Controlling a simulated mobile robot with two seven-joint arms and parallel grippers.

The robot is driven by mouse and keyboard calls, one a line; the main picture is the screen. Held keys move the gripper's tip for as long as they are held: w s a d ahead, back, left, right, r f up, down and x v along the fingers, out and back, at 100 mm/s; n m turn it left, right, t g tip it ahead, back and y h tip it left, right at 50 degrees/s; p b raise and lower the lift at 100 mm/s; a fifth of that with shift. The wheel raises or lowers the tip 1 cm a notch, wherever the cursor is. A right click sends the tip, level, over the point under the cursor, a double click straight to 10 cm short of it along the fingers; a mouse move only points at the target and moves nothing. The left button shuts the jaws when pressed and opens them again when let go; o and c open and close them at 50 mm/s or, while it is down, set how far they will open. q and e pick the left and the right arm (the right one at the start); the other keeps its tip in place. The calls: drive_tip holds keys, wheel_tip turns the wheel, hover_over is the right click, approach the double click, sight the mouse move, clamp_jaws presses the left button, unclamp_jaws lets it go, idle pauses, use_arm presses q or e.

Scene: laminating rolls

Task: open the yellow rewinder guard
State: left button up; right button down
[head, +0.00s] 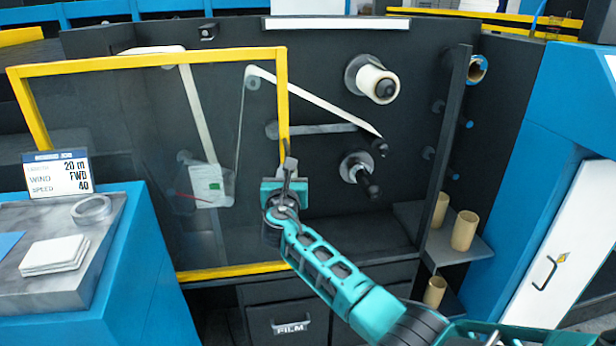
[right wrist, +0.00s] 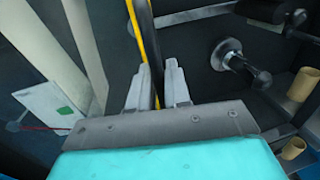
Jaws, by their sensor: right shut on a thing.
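The yellow rewinder guard (head: 150,60) is a yellow frame with a clear pane, standing in front of the left part of the dark machine in the head view. The rollers and spindles right of its right-hand post are uncovered. My right gripper (head: 287,168) is at that right-hand post. In the right wrist view its two grey fingers (right wrist: 153,88) are shut on a dark upright bar, the guard's handle (right wrist: 156,98). The yellow post (right wrist: 135,20) shows just behind. The handle's lower end is hidden by the gripper. My left gripper is not in view.
A white film roll (head: 362,76) and a bare spindle (head: 358,168) jut from the machine's back panel. Brown cores (head: 464,230) stand on a shelf at right. A blue bench (head: 150,270) with a display sign (head: 58,175) stands at left. A film drawer (head: 290,322) is below.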

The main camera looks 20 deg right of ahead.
drive_tip(key=a, duration=0.2)
drive_tip(key=w+a+b, duration=0.1)
drive_tip(key=a, duration=0.3)
drive_tip(key=shift+w+a+f+b, duration=0.1)
drive_tip(key=shift+w+a+b, duration=0.15)
drive_tip(key=shift+a+b, duration=0.1)
drive_tip(key=shift+w+a, duration=0.1)
drive_tip(key=shift+a, duration=0.45)
drive_tip(key=c, duration=1.2)
unclamp_jaws()
drive_tip(key=shift+c, duration=0.2)
